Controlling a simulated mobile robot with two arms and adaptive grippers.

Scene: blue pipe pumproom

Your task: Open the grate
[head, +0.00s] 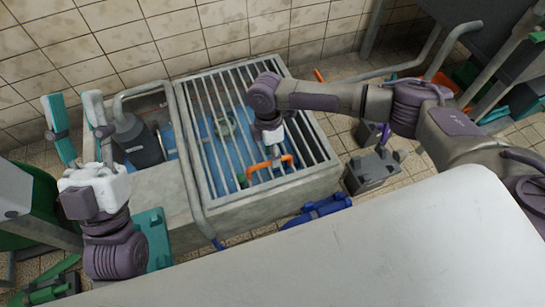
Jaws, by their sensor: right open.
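The grate (222,97) is a grey metal frame with parallel bars. It lies over a concrete pit with blue surfaces below, and it looks flat and closed. An orange handle (258,167) stands on its front part. My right gripper (270,143) points down over the grate, just behind the orange handle. It is open; its fingers are small and partly hidden by the wrist, and I cannot tell whether they touch anything. My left gripper (73,98) is open and empty, fingers pointing up, at the left, away from the grate.
A grey pump-like cylinder (138,141) and a bent pipe (143,88) stand left of the grate. A grey block (371,172) sits to its right. A blue object (318,210) lies in front on the floor. A tiled wall (200,32) closes the back.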

